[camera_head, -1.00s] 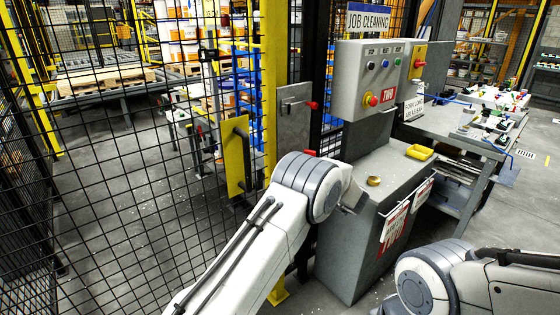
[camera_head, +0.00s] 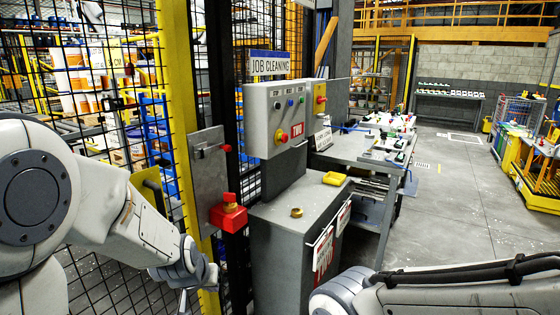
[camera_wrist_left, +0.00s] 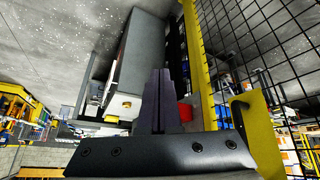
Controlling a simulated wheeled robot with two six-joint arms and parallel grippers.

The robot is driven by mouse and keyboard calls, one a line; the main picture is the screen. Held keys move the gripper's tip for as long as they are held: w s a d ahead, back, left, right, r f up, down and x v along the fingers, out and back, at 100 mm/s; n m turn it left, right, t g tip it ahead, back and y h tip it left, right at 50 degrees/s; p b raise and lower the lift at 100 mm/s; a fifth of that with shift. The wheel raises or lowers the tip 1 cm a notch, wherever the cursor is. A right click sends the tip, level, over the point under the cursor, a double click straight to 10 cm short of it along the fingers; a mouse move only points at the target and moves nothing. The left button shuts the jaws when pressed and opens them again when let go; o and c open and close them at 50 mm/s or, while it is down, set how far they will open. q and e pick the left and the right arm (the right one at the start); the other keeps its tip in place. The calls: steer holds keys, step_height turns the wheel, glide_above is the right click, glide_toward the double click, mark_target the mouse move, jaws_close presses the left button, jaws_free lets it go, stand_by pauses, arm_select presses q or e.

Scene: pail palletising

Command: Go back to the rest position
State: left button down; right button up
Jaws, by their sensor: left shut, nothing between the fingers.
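My left gripper (camera_head: 188,300) is low in the head view, at the end of the white arm from the left, in front of the mesh fence. In the left wrist view its two dark fingers (camera_wrist_left: 158,100) are together with nothing between them. My right arm (camera_head: 430,290) crosses the bottom right of the head view; its gripper is out of frame. No object is held in view.
Close to the left arm are the yellow post (camera_head: 178,100), a grey switch plate (camera_head: 208,175) and a red lock box (camera_head: 229,214). The grey control console (camera_head: 285,240) stands right of them. Open floor (camera_head: 455,200) lies on the right.

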arm_select(q)
steer(key=s+a+f+g, duration=0.2)
steer(key=s+g, duration=0.2)
steer(key=s, duration=0.9)
steer(key=s+d+r+m+g+p, duration=0.2)
steer(key=s+d+r+m, duration=0.5)
steer(key=s+d, duration=0.6)
steer(key=shift+s+r+m+p, duration=0.2)
steer(key=shift+r+m+p, duration=0.2)
steer(key=shift+r, duration=0.15)
steer(key=shift+w, duration=0.1)
